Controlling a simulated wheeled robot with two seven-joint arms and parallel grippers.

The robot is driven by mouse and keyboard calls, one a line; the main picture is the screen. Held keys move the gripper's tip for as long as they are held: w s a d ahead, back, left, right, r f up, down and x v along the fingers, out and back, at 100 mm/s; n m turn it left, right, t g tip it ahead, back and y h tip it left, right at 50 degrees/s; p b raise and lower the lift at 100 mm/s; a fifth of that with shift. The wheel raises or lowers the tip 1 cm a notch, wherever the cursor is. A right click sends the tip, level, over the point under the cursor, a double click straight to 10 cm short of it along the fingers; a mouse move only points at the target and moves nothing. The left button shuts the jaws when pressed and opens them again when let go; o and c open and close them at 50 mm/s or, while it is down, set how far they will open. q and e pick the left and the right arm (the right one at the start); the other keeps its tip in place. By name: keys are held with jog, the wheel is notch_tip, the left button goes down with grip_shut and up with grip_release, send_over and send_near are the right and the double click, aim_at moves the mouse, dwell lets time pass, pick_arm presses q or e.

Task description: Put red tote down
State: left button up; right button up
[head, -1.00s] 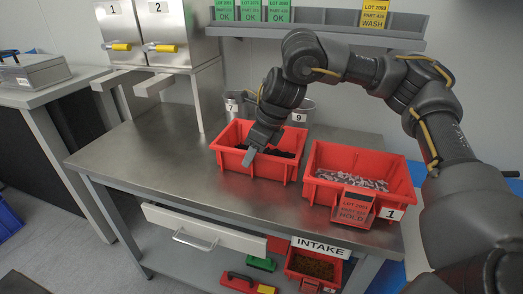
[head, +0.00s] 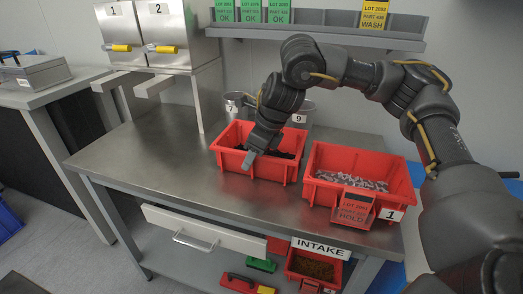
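A red tote (head: 262,168) with dark contents stands on the steel bench. My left gripper is not in view.
The bench top (head: 150,150) is clear left of the totes. Metal cups numbered 7 (head: 232,106) and 9 (head: 301,113) stand behind them. A two-door cabinet (head: 160,35) and a card shelf (head: 320,38) are at the back. An INTAKE bin (head: 314,267) sits below.

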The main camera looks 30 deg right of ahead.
grip_shut()
dwell(1.2)
